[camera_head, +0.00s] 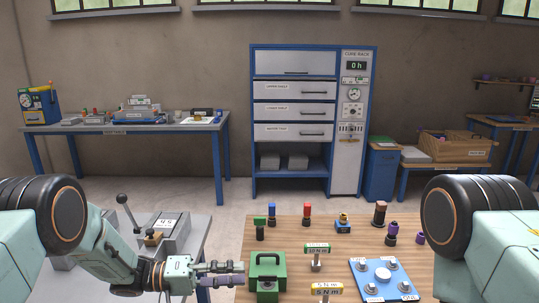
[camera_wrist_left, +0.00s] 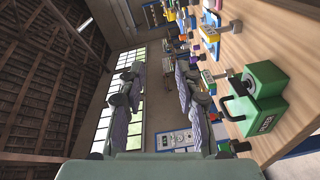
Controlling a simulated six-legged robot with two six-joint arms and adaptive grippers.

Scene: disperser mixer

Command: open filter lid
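The filter is a green box (camera_head: 267,276) on the wooden table, with a handle on its top. In the left wrist view the green box (camera_wrist_left: 260,110), marked FILTER, stands at the right, with its dark green handle (camera_wrist_left: 231,108) on the side toward the fingers. My left gripper (camera_head: 238,274) is just left of the box in the head view. Its two fingers (camera_wrist_left: 160,68) are spread, with only background seen between them. I cannot tell whether a fingertip touches the box. My right gripper is out of view; only part of my right arm shows.
Torque tools (camera_head: 317,251) and a blue plate with knobs (camera_head: 384,277) lie right of the filter. Several coloured bottles (camera_head: 307,211) stand behind it. A grey bench with a lever device (camera_head: 160,236) is at the left. Bare wood (camera_head: 285,237) lies behind the filter.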

